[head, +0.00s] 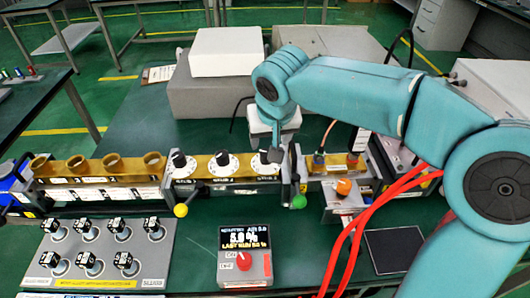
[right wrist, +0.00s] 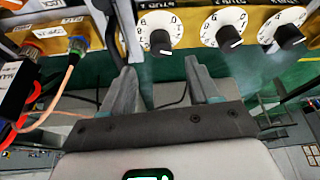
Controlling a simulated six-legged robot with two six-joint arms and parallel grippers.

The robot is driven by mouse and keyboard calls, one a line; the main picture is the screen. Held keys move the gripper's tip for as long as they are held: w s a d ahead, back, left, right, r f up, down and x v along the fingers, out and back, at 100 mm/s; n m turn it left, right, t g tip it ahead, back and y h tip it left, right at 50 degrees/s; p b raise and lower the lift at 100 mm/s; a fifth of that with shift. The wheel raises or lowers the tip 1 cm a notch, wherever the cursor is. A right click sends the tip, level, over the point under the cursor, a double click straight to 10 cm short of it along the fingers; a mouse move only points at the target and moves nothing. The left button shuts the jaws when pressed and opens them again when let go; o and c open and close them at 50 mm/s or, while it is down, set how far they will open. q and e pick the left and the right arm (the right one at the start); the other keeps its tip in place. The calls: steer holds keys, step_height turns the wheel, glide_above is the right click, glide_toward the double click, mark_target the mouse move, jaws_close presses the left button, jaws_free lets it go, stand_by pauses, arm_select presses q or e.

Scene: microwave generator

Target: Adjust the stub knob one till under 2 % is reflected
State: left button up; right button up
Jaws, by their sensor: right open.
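Three stub knobs, black on white numbered dials, stand in a row on the brass waveguide: a left knob (head: 180,160), a middle knob (head: 222,159) and a right knob, mostly behind my right gripper (head: 275,148). In the right wrist view the gripper's (right wrist: 165,82) two fingers are apart and empty. The knob nearest them (right wrist: 160,41) sits just beyond the fingertips, apart from them. Two other knobs (right wrist: 229,38) (right wrist: 289,36) are farther right there. The dial lettering is too small to read surely. The display box (head: 245,240) shows about 5.0 %. My left gripper is out of view.
Yellow (head: 181,210) and green (head: 298,201) ball levers stick out below the waveguide. Red cables (head: 370,228) cross at the right front. A tray (head: 100,255) of several black-topped parts lies front left. Grey and white boxes (head: 222,55) stand behind.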

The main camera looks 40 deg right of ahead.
mark_target(266, 152)
steer(key=x, duration=0.8)
steer(key=shift+w+f, duration=0.1)
steer(key=shift+f, duration=0.05)
steer(key=c, duration=1)
steer(key=shift+c, duration=0.2)
